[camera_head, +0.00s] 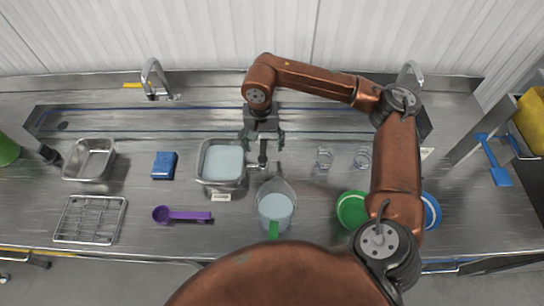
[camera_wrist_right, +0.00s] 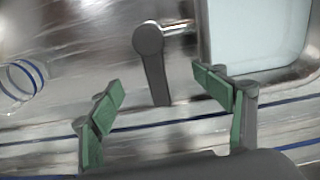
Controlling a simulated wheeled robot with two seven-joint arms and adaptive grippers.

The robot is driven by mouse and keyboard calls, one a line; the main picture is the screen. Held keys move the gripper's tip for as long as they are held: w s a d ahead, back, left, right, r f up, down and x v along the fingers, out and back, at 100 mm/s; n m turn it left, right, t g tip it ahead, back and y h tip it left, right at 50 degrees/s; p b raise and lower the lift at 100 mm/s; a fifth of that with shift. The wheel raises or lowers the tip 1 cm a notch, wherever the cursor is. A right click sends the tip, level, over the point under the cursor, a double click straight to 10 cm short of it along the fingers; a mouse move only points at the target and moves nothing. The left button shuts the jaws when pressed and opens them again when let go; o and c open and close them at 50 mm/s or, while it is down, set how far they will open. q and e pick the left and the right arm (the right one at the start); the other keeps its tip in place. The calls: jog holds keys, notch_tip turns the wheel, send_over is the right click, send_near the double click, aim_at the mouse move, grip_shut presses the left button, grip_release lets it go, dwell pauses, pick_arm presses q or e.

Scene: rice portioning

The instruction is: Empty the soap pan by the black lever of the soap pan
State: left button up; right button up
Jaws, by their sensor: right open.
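The soap pan (camera_head: 243,183) is a square metal pan holding pale bluish liquid, with a small unreadable label at its front. It stands left of centre on the steel counter, and its corner also shows in the right wrist view (camera_wrist_right: 205,40). The black lever (camera_wrist_right: 153,75) sticks out from a metal stub on the pan's side; in the head view the lever (camera_head: 263,155) is at the pan's right. My right gripper (camera_head: 263,138), with green finger pads, is open and empty. Its fingers (camera_wrist_right: 157,86) are apart on either side of the lever's free end. My left gripper is not in view.
A clear jug (camera_head: 283,190) with liquid and a green handle stands close to the pan's front right. Two glasses (camera_head: 324,158) stand to the right. A blue sponge (camera_head: 164,165), purple scoop (camera_head: 185,215), second metal pan (camera_head: 73,171) and wire rack (camera_head: 90,220) are left.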

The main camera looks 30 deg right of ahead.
jog(key=shift+r+p, duration=1.9)
jog(key=shift+r, duration=2.1)
